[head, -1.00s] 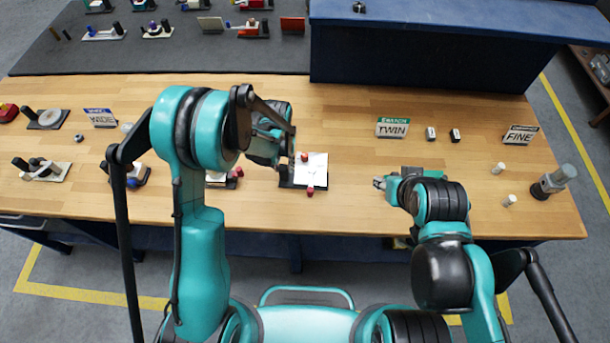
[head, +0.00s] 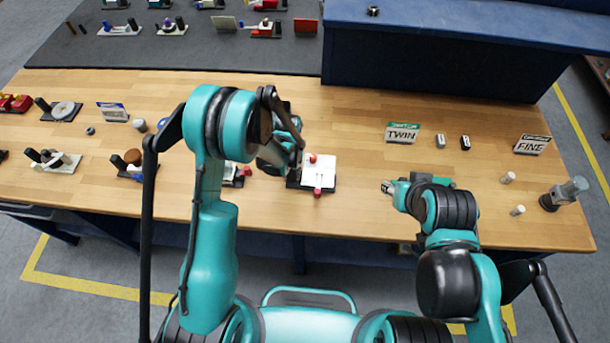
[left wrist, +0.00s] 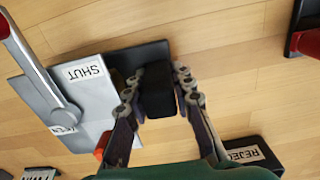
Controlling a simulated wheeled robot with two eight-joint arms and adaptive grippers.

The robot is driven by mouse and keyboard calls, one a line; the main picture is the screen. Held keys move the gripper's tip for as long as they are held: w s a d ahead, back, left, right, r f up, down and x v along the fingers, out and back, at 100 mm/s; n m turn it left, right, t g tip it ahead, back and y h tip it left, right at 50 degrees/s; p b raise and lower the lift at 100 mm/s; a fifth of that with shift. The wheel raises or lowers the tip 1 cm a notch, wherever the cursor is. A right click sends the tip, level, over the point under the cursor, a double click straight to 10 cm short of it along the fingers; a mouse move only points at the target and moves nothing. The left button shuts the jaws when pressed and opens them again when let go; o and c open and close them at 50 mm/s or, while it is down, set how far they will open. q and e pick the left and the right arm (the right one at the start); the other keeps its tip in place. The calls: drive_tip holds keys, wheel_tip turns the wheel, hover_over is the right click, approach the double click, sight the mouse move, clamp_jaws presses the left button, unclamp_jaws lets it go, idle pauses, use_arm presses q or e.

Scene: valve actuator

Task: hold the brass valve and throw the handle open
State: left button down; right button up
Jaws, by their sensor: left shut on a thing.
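A white plate (head: 321,168) on a black base, with two red knobs, stands near the table's front edge in the head view. In the left wrist view the plate (left wrist: 35,95) carries SHUT and partly covered OPEN labels. Its grey lever (left wrist: 40,75) with a red grip (left wrist: 3,27) runs from a pivot to the upper left, clear of the SHUT label. My left gripper (left wrist: 158,88) is shut on the black upright block (left wrist: 158,92) of this unit.
A REJECT label (left wrist: 243,154) on a black piece lies close to the gripper. Other units stand to the left, one with a brown round part (head: 132,157). A TWIN sign (head: 402,133) and a FINE sign (head: 531,145) stand right. Bare wood lies between.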

use_arm(q)
wheel_tip(320, 180, up, 9)
drive_tip(key=shift+f, duration=0.15)
wheel_tip(320, 180, down, 6)
drive_tip(key=shift+r, duration=0.1)
drive_tip(key=shift+f, duration=1.1)
drive_tip(key=shift+f, duration=0.4)
idle(0.6)
